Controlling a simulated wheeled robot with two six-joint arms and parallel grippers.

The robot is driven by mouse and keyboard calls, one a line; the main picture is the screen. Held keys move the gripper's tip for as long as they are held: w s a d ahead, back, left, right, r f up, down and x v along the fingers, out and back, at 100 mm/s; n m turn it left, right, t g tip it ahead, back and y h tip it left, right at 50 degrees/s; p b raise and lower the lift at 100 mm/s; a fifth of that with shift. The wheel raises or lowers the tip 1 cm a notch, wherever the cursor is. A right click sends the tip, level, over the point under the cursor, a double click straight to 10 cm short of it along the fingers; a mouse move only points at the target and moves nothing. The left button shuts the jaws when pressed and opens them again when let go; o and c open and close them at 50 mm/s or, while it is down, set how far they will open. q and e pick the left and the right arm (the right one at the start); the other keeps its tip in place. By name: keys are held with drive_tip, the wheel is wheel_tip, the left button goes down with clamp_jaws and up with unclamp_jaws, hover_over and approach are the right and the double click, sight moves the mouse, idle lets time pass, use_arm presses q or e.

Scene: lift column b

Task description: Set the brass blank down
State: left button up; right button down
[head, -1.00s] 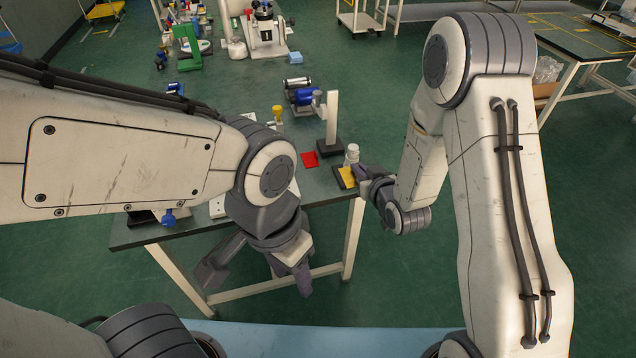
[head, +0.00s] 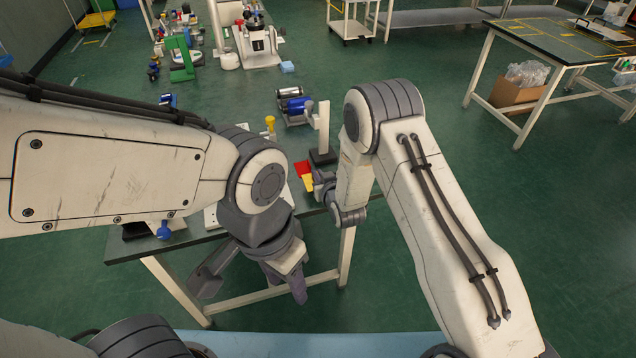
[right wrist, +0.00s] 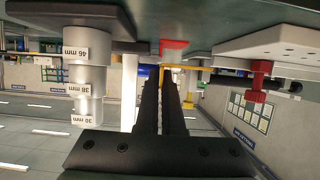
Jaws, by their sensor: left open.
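The brass blank (head: 308,182) shows as a small yellow piece at the tip of my right gripper (head: 316,184), in front of a red pad (head: 302,168) on the bench. My right gripper appears shut on it. In the right wrist view the dark fingers (right wrist: 161,100) are close together and hide most of what is between them. The red pad also shows there (right wrist: 173,45), beyond the fingertips. My left gripper (head: 252,285) is open and empty, low in front of the bench's near edge.
In the right wrist view a stepped gauge (right wrist: 86,75) marked 46, 38 and 30 mm stands left of the fingers. A pale post (head: 323,128) stands behind the red pad. A blue cylinder device (head: 295,105) and a yellow-topped item (head: 270,123) are farther back.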

wheel_tip(320, 180, down, 4)
drive_tip(key=shift+r, duration=0.25)
drive_tip(key=shift+f, duration=0.2)
drive_tip(key=c, duration=1.1)
unclamp_jaws()
drive_tip(key=shift+o, duration=0.2)
